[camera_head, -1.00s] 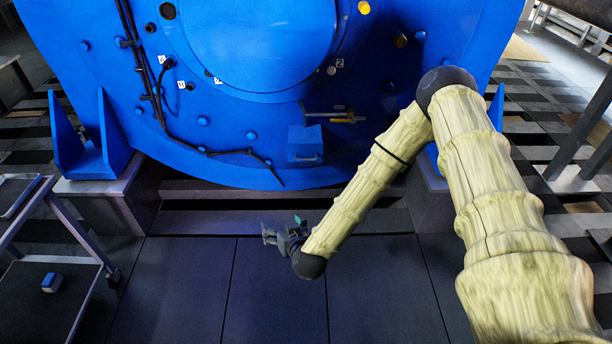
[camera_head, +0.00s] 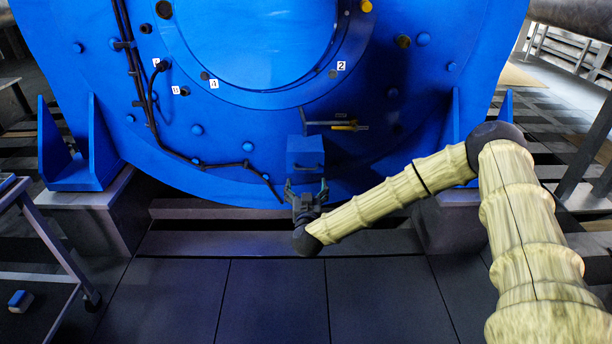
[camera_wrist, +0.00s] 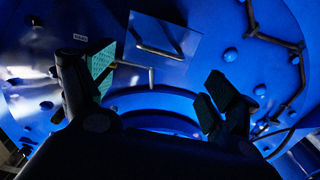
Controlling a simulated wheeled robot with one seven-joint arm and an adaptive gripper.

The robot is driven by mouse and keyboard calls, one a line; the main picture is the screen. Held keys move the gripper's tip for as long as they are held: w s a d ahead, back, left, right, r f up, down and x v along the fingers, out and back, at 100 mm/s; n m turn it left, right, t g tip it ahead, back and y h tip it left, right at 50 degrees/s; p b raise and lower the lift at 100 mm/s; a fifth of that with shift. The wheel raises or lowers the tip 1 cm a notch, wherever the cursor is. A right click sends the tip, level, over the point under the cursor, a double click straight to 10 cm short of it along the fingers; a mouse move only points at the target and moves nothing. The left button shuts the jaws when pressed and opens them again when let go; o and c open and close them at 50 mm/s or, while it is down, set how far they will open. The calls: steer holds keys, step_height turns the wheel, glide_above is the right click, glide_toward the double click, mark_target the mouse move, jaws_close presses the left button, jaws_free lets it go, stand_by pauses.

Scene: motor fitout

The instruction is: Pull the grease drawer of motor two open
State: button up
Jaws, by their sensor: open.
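The grease drawer (camera_head: 305,150) is a small blue box on the lower front of the blue motor, with a dark bar handle (camera_head: 308,167) across its front. In the wrist view the drawer front (camera_wrist: 172,32) is a tilted blue panel with its bar handle (camera_wrist: 160,51), beyond my fingers. My gripper (camera_head: 305,186) is just below the drawer in the head view, fingers pointing up towards it. In the wrist view my gripper (camera_wrist: 160,84) has its two fingers wide apart with nothing between them. I see no contact with the handle.
A lever with a yellow part (camera_head: 345,127) sticks out just above the drawer. A black cable (camera_head: 200,162) runs along the motor face to the left. A label reading 2 (camera_head: 341,66) is higher up. A cart (camera_head: 60,240) stands at left. The floor in front is clear.

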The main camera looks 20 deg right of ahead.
steer(key=b, duration=0.3)
glide_toward(305, 157)
steer(key=w+d+f, duration=0.1)
steer(key=w+f, duration=0.2)
steer(key=w, duration=0.1)
steer(key=shift+w+d+r, duration=0.2)
steer(key=shift+w+d, duration=0.1)
steer(key=shift+w, duration=0.15)
steer(key=shift+d, duration=0.1)
jaws_close()
